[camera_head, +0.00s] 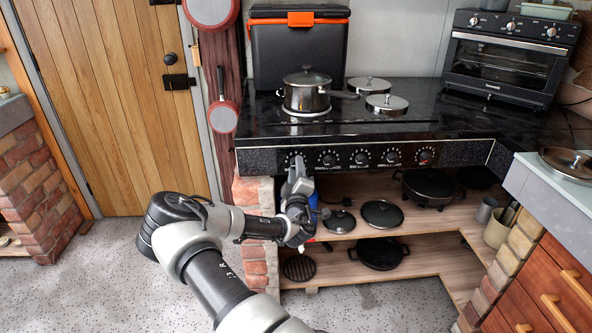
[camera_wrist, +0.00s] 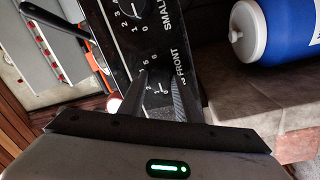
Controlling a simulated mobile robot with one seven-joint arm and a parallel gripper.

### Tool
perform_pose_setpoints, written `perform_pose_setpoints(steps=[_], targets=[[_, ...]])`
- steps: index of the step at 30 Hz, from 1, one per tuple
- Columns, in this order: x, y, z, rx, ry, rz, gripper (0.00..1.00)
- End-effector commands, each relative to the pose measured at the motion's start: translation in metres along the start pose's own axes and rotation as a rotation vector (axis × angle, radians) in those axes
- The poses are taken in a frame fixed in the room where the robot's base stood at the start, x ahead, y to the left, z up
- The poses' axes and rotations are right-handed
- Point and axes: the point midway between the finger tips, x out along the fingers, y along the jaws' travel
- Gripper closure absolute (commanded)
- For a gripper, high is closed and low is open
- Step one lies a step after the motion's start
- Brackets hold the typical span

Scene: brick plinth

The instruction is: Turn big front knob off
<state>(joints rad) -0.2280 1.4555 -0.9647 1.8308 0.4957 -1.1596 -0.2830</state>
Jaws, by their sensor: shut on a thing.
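The black control panel (camera_head: 376,156) runs along the stove front with a row of round dials. My gripper (camera_head: 297,168) reaches the panel's left end and is shut on the leftmost knob. In the wrist view my fingers (camera_wrist: 165,84) sit on either side of this knob, over a numbered dial with the word "FRONT" beside it. The fingers hide most of the knob, so I cannot tell its setting. The neighbouring knob (camera_wrist: 130,8), labelled "SMALL", stands free above.
A metal pot (camera_head: 307,97) stands on the stove top. A blue bottle with a white cap (camera_wrist: 280,30) is close to my gripper, below the panel. Pans such as a black one (camera_head: 428,184) lie on the wooden shelves underneath. The floor at the left is clear.

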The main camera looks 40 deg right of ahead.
Motion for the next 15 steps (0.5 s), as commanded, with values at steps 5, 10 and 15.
perform_pose_setpoints(steps=[5,10,15], targets=[[0.0005,0.0010,-0.0004,-0.001,0.001,0.002,0.51],[0.0003,0.0006,-0.0002,0.000,0.000,0.001,0.51],[-0.0019,0.0005,-0.0001,0.000,0.000,0.000,0.51]])
